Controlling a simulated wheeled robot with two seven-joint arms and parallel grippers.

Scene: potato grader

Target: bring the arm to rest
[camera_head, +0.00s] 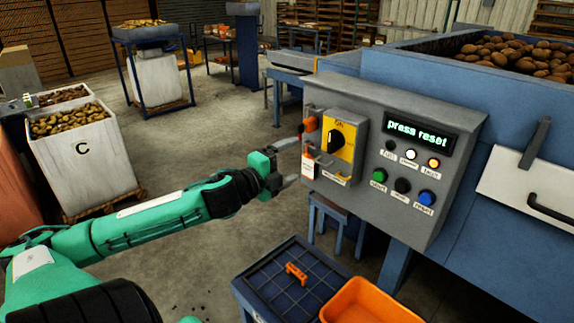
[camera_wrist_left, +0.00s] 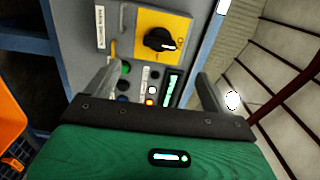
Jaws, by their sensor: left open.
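My left gripper (camera_head: 287,163) is open and empty, in front of the left side of the grey control box (camera_head: 463,128). Its two fingers also show in the left wrist view (camera_wrist_left: 155,85), spread apart with the panel beyond them. The box carries a yellow plate with a black rotary switch (camera_head: 336,140), which also shows in the left wrist view (camera_wrist_left: 159,39). An orange padlock-like piece (camera_head: 310,124) and a white tag (camera_head: 308,167) are at the box's left edge. The display (camera_head: 417,134) reads "press reset". My right gripper is not in view.
Below the box stand a small blue table (camera_head: 262,284) with an orange piece (camera_head: 297,272) on it and an orange bin (camera_head: 340,302). A white crate of potatoes marked C (camera_head: 85,165) stands at left. The blue grader (camera_head: 400,75) fills the right. Floor behind my arm is clear.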

